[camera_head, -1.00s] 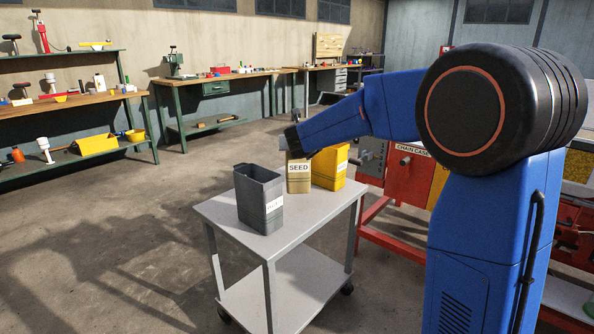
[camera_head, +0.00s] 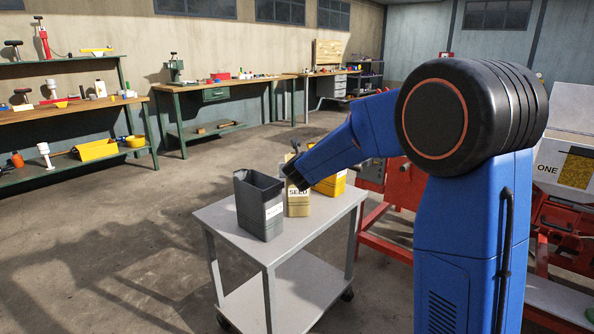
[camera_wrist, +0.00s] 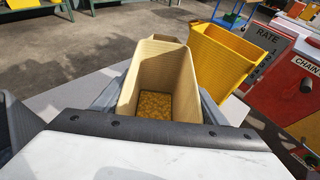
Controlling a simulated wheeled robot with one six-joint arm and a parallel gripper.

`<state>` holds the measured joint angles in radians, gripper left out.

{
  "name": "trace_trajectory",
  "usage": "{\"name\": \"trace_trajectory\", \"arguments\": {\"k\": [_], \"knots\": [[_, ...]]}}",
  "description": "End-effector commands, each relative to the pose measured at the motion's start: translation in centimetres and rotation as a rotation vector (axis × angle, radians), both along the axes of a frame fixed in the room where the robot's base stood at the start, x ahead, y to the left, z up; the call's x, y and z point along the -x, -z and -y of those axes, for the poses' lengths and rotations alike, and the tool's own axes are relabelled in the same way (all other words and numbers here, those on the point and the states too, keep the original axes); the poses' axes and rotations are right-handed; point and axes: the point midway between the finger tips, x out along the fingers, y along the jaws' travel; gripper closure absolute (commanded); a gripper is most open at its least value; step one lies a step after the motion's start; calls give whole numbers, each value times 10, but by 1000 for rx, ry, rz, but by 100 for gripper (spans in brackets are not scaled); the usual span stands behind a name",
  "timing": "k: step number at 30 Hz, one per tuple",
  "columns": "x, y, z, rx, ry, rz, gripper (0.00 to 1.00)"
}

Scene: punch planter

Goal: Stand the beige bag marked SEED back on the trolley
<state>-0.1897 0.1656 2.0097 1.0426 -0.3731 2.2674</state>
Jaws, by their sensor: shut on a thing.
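The beige bag (camera_head: 298,208) marked SEED is upright over the trolley top (camera_head: 235,230), between a dark grey bin and a yellow bin. My gripper (camera_head: 294,172) is at its upper part from above, and the forearm end hides part of its top. In the wrist view my gripper (camera_wrist: 158,100) has a finger on each side of the beige bag (camera_wrist: 165,62), shut on it. The bag is open at the top, with yellow grain at its bottom. I cannot tell whether its base touches the trolley.
The dark grey bin (camera_head: 258,210) stands just left of the bag. The yellow bin (camera_head: 330,186) is close on its right, also in the wrist view (camera_wrist: 222,58). Red machinery (camera_head: 400,185) stands behind right. The trolley's front left top is clear.

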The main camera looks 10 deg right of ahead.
Motion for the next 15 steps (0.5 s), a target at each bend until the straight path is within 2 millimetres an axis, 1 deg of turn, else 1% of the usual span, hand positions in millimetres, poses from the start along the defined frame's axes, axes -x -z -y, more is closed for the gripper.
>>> {"name": "trace_trajectory", "arguments": {"k": [5,6,7,8,15], "knots": [[0,0,0,0,0,2,96],[0,1,0,0,0,0,24],[0,1,0,0,0,0,17],[0,1,0,0,0,0,15],[0,1,0,0,0,0,15]]}}
